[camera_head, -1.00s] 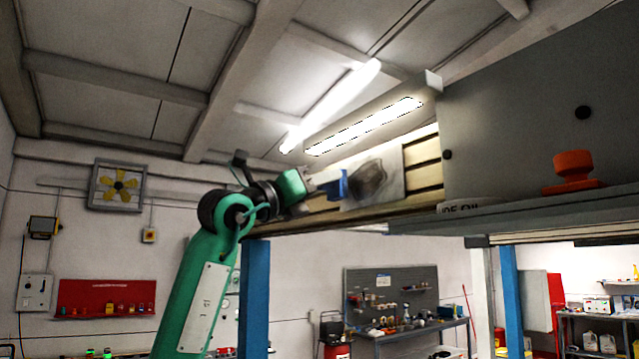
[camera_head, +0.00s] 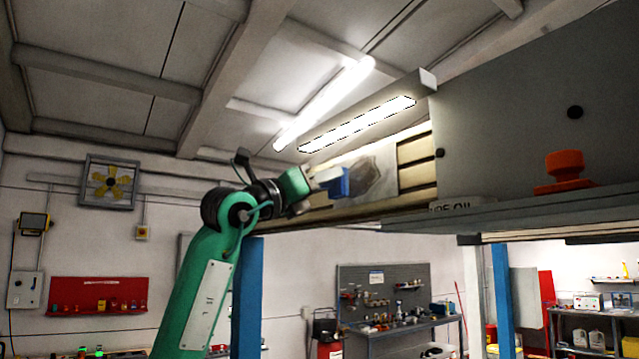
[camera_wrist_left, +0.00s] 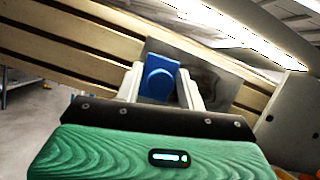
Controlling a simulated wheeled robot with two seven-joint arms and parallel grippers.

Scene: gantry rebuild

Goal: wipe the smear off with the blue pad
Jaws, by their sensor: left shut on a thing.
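My left gripper (camera_head: 318,181) is shut on the blue pad (camera_head: 337,183). In the left wrist view the pad (camera_wrist_left: 158,84) sits between its two pale fingers. The smear (camera_head: 368,178) is a dark grey patch on a light grey plate (camera_head: 391,158) fixed to the slatted wall. The pad is just left of the smear in the head view and covers its left edge. In the left wrist view the smear (camera_wrist_left: 204,80) shows to the right of the pad. Whether the pad touches the plate, I cannot tell. My right gripper is not in view.
A lamp housing (camera_head: 370,110) hangs just above the plate.

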